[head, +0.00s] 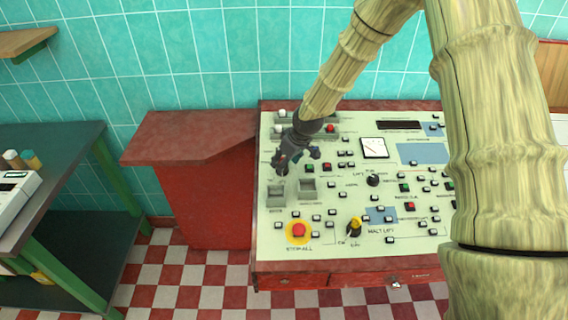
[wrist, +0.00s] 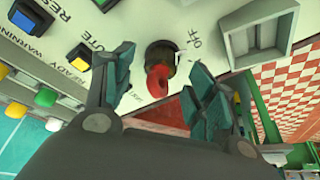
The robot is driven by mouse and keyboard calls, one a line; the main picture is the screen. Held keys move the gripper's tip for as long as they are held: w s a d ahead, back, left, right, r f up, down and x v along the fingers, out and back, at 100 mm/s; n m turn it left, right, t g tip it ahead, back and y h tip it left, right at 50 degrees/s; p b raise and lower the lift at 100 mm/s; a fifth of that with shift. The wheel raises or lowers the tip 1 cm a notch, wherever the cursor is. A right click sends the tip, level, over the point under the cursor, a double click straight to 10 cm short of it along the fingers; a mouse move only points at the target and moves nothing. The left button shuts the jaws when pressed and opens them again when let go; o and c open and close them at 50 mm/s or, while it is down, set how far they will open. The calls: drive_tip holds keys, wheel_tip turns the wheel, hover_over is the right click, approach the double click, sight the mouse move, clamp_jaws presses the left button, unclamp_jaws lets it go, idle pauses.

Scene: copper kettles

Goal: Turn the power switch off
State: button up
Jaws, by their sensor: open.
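The power switch (wrist: 158,78) shows in the wrist view as a red-tipped lever in a dark round socket, with the label OFF beside it. My gripper (wrist: 162,86) is open, with one finger on each side of the red tip. Whether either finger touches it I cannot tell. In the head view my gripper (head: 297,157) is over the left part of the pale control panel (head: 335,190). I cannot make out the switch there; the gripper seems to hide it.
The panel carries several small buttons, a yellow-ringed red stop button (head: 298,230), a black knob (head: 373,180) and a yellow-and-black lever (head: 355,227). Raised grey frames (head: 307,190) stand close to my gripper. A red cabinet (head: 200,190) adjoins the panel on the left.

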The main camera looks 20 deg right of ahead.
drive_tip(key=v, duration=1)
idle(0.3)
